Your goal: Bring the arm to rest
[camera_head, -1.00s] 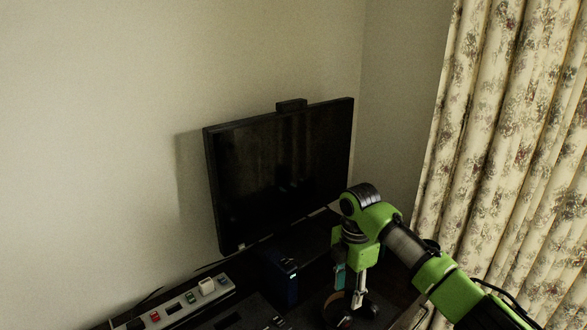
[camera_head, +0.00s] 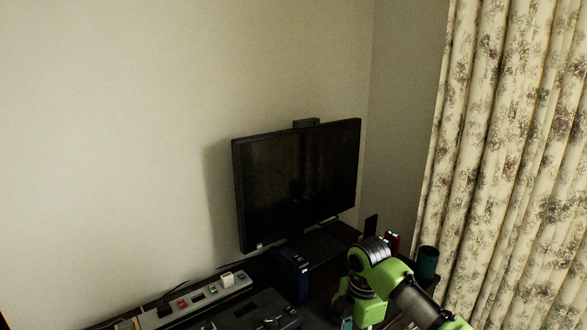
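My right arm comes in from the lower right, with its green wrist (camera_head: 374,275) over the dark desk. The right gripper is below the wrist, at or past the bottom edge of the picture, so its fingers do not show clearly. Whether it holds anything cannot be seen. My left arm and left gripper are not in view.
A black monitor (camera_head: 300,185) stands on the desk by the wall. A grey power strip (camera_head: 195,300), a dark blue box (camera_head: 292,273) and a dark green cup (camera_head: 428,262) are on the desk. A floral curtain (camera_head: 515,160) hangs at the right.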

